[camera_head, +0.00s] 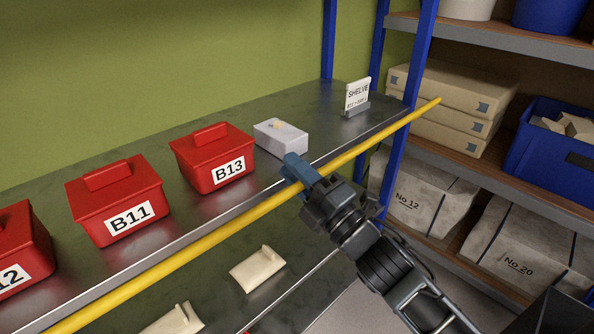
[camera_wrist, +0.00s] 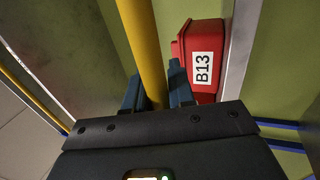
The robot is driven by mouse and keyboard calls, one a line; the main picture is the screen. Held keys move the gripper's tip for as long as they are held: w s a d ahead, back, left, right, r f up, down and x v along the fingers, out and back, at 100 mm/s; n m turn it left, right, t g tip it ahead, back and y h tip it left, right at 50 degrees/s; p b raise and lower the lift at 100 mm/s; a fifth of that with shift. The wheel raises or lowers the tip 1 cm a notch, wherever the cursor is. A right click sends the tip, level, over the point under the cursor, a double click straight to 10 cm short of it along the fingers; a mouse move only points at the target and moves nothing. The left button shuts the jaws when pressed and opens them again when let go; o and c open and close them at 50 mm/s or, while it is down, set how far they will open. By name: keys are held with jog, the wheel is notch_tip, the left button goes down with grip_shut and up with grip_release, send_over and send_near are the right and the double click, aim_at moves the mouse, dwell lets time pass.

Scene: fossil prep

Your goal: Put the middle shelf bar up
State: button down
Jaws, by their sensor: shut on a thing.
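The yellow shelf bar (camera_head: 225,232) runs along the front edge of the metal shelf, from the lower left to past the blue upright at the right. My gripper (camera_head: 298,175) is at the bar in front of the white block. In the wrist view the yellow bar (camera_wrist: 143,45) passes between the two blue fingers of my gripper (camera_wrist: 158,90), which are shut on it. The bar's right tip shows beyond the upright; its left end is out of view. Whether the bar rests in any holder is hidden.
Red boxes B11 (camera_head: 115,200) and B13 (camera_head: 212,158), a white block (camera_head: 281,138) and a small sign (camera_head: 357,97) stand on the shelf (camera_head: 300,105) behind the bar. Cream pieces (camera_head: 257,268) lie on the level below. A blue upright (camera_head: 405,120) stands at the right.

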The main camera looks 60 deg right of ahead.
jog(key=shift+w+f, duration=0.15)
jog(key=shift+f, duration=0.65)
jog(key=c, duration=1.1)
grip_release()
jog(key=shift+w, duration=0.1)
jog(key=shift+o, duration=0.2)
